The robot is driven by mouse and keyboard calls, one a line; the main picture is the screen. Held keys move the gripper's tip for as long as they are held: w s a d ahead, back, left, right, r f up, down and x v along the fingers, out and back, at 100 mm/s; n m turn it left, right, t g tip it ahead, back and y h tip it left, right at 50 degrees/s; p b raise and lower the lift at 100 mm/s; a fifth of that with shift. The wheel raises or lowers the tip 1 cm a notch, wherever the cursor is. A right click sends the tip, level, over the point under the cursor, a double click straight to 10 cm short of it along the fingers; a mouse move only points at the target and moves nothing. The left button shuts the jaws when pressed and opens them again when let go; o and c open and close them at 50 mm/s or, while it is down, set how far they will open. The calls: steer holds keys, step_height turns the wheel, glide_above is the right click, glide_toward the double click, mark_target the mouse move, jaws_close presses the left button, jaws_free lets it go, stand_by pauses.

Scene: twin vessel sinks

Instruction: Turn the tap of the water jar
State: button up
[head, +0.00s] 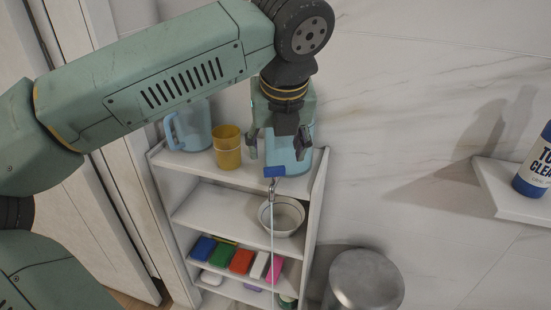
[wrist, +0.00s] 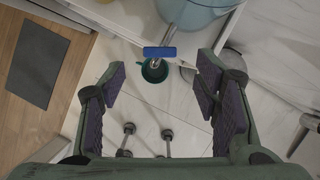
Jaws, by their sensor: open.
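The water jar (head: 290,158) is light blue and stands on the top shelf, partly hidden behind my gripper. Its tap has a blue handle (head: 274,171) over a metal spout (head: 271,185) at the front. In the wrist view the jar (wrist: 198,14) is at the top edge, and the blue handle (wrist: 160,52) lies crosswise between and beyond my fingertips. My gripper (head: 277,152) is open and empty, above and around the tap area in the head view. It also shows open in the wrist view (wrist: 160,82). I see no contact with the handle.
A yellow cup (head: 228,148) and a blue pitcher (head: 190,128) stand left of the jar. A bowl (head: 284,217) sits below the tap; a thin pale line runs down past it. Colored items (head: 241,261) fill a lower shelf. A metal bin (head: 365,280) stands right.

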steer(key=v, duration=0.5)
steer(key=shift+s+r, duration=0.1)
steer(key=shift+r, duration=0.2)
